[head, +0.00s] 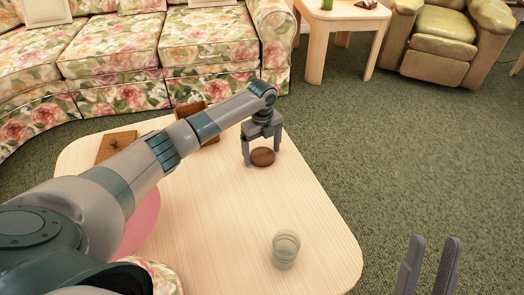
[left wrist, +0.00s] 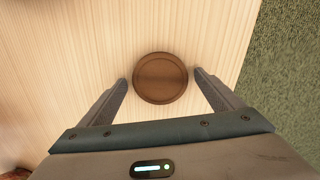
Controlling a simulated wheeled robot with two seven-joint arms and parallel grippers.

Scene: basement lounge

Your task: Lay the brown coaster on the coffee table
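The round brown coaster (head: 262,157) lies flat on the light wood coffee table (head: 225,215), near its far right edge. My left gripper (head: 262,158) is above it, pointing down, with its fingers apart on either side. In the left wrist view the coaster (left wrist: 160,78) sits between and just beyond the fingertips (left wrist: 160,80), with a gap on both sides. My right gripper (head: 432,242) is over the carpet to the right of the table, with its two fingers apart and nothing between them.
A clear glass (head: 286,250) stands near the table's front right. A brown wooden box (head: 212,139) and a flat wooden piece with a knob (head: 106,149) are at the far side, partly behind my left arm. A pink round item (head: 142,222) is at left. The table's middle is clear.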

